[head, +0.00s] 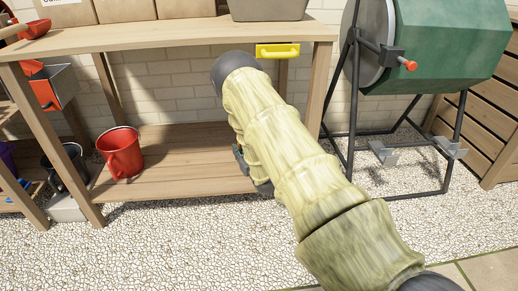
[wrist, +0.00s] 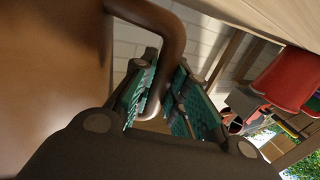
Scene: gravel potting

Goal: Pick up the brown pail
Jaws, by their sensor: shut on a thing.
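The brown pail (wrist: 50,75) fills the left of the wrist view, close to the camera. Its curved handle (wrist: 176,40) passes between the green-padded fingers of my gripper (wrist: 166,66). My gripper is shut on that handle. In the head view my arm hides the pail and nearly all of the gripper; only a small dark part of it shows beside the arm, by the lower shelf. I cannot tell whether the pail touches the shelf.
A wooden bench (head: 150,38) with a lower shelf (head: 185,186) stands ahead. A red pail (head: 122,154) is on the shelf, left of my arm. A green tumbler (head: 450,45) stands right. Gravel (head: 160,250) in front is clear.

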